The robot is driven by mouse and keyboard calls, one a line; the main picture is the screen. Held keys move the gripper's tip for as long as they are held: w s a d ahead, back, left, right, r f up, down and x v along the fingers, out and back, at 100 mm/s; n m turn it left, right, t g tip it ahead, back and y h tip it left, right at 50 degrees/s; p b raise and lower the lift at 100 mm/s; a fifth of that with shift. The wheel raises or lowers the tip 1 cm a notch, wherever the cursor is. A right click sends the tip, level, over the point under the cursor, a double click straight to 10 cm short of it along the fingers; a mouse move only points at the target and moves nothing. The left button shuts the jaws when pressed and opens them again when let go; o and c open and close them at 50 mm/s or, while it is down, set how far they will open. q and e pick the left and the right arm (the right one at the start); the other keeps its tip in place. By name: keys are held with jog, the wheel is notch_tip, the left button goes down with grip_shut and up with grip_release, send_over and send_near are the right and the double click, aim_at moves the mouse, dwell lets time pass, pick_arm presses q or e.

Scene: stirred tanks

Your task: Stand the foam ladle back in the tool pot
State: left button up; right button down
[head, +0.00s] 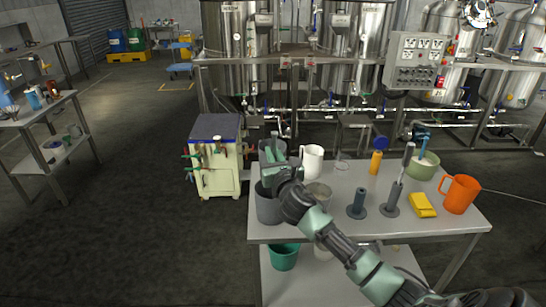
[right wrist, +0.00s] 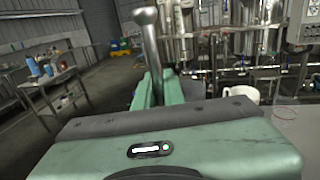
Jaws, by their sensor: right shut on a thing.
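My right gripper (head: 273,153) is above the left end of the steel table, over a grey pot (head: 268,211) that looks like the tool pot. In the right wrist view its green fingers (right wrist: 160,90) are shut on a grey metal handle with a rounded end (right wrist: 148,48), which I take to be the foam ladle. The handle stands roughly upright. The ladle's lower part is hidden behind the gripper and the pot, so I cannot tell whether it is inside the pot. My left gripper is not in view.
On the steel table (head: 300,232) are a white jug (head: 312,162), a dark grey holder (head: 357,204), a tall grey tool on a base (head: 391,203), a yellow block (head: 422,206), an orange jug (head: 460,194) and a green bowl (head: 422,168). A cream cabinet (head: 218,170) stands left.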

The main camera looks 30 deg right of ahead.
jog(key=shift+f, duration=0.5)
jog(key=c, duration=1.5)
grip_release()
jog(key=shift+f, duration=0.15)
